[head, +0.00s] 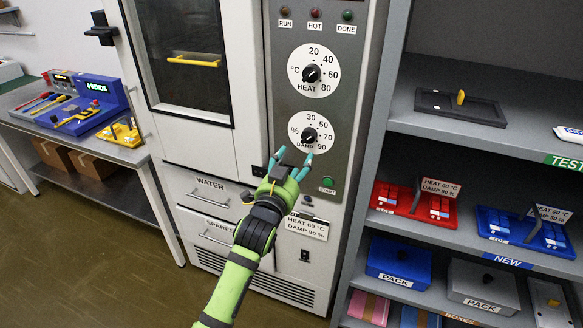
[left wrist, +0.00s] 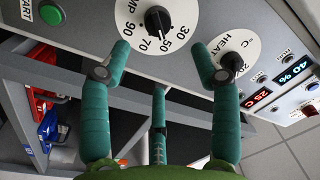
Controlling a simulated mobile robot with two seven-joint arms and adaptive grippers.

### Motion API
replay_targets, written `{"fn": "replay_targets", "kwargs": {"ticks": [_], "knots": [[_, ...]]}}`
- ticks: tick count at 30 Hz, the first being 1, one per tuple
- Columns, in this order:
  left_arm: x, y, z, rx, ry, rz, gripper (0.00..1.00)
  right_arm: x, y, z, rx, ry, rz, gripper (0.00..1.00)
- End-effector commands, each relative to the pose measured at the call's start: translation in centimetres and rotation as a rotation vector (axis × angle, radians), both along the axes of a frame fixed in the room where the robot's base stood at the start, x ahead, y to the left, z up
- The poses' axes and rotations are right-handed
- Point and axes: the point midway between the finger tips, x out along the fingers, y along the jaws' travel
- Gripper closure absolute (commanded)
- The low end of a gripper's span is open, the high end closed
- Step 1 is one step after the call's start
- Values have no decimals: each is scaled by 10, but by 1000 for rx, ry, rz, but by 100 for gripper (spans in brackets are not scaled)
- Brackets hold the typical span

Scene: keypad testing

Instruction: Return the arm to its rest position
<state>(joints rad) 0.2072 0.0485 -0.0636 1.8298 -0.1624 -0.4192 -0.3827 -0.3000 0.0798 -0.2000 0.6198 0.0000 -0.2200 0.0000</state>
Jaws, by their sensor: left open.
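My left arm (head: 240,270), green with black joints, reaches up from the bottom of the head view toward the cabinet's control panel. My left gripper (head: 292,160) is open and empty, its teal fingers just below the DAMP dial (head: 310,134). In the left wrist view the spread fingers (left wrist: 160,62) stand either side of the DAMP dial (left wrist: 157,19), with no clear contact. The HEAT dial (head: 311,74) is above it; it also shows in the left wrist view (left wrist: 230,62). My right gripper is not in view.
A green START button (head: 328,182) and a HEAT 60 °C, DAMP 90 % card (head: 306,228) are close to the hand. Shelves (head: 485,131) with red and blue trays stand right. A bench (head: 140,158) stands left, with open floor before it.

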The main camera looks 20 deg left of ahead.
Motion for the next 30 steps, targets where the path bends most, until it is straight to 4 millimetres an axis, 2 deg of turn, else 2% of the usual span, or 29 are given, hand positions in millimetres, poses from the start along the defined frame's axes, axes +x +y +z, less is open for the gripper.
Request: {"fn": "replay_targets", "kwargs": {"ticks": [6,19,22,23,26,29,30], "knots": [[-17,0,-1,0,0,0,37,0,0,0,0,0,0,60],[-17,0,-1,1,0,0,37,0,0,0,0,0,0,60],[-17,-1,-9,-3,17,-2,37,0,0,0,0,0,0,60],[-17,-1,-16,-6,30,-3,37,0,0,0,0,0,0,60],[-17,-4,-59,-25,110,-11,37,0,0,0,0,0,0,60],[-24,-8,-128,-57,237,-19,37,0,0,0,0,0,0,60],[-30,-9,-158,-72,293,-21,37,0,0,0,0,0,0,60]]}}
